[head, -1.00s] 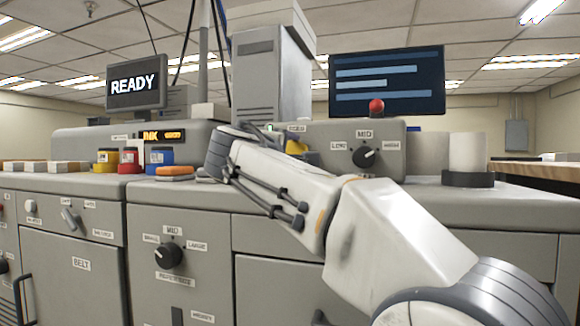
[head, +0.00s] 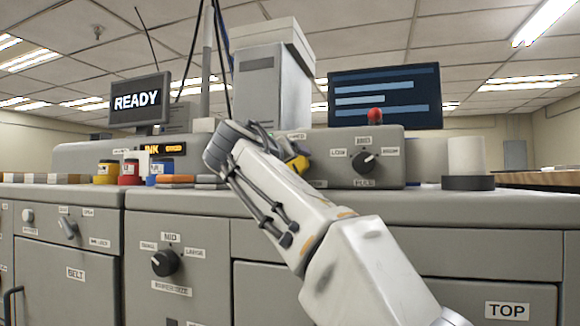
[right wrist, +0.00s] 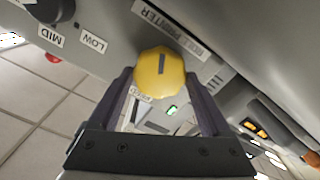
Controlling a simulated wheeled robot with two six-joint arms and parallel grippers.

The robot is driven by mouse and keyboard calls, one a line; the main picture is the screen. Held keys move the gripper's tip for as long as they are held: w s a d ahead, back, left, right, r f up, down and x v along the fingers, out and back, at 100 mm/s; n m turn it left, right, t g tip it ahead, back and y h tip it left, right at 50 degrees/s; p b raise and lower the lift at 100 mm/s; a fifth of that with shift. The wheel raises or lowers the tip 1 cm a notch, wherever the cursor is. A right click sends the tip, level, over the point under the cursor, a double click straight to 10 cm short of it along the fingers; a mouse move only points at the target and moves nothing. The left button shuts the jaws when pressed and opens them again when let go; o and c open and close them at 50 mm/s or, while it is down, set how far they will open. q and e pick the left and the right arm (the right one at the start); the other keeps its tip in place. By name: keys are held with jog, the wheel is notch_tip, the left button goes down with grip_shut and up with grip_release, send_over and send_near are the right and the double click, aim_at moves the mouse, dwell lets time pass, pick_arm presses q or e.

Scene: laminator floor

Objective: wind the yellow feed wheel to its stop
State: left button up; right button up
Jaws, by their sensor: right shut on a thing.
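The yellow feed wheel (right wrist: 160,73) is on the grey machine face, with a dark bar mark on its front, in the right wrist view. My right gripper (right wrist: 159,84) is shut on it, one dark finger on each side. In the head view a yellow part of the wheel (head: 299,163) shows just right of my wrist, and my arm hides the fingertips. The mark's angle cannot be read in the head view. My left gripper is in neither view.
Right of the wheel is a black LOW–HIGH knob (head: 365,160) with a red button (head: 376,114) above. A white roll (head: 467,157) stands at the right. The counter between is clear.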

jog(key=shift+m, duration=0.8)
jog(key=o, duration=1.2)
jog(key=shift+c, duration=0.2)
jog(key=shift+s, duration=0.1)
jog(key=shift+s+a+b, duration=0.15)
jog(key=shift+s+b, duration=0.15)
jog(key=shift+b, duration=0.1)
jog(key=b+v, duration=0.1)
jog(key=v, duration=0.8)
jog(key=shift+s+b, duration=0.3)
jog(key=shift+b, duration=0.05)
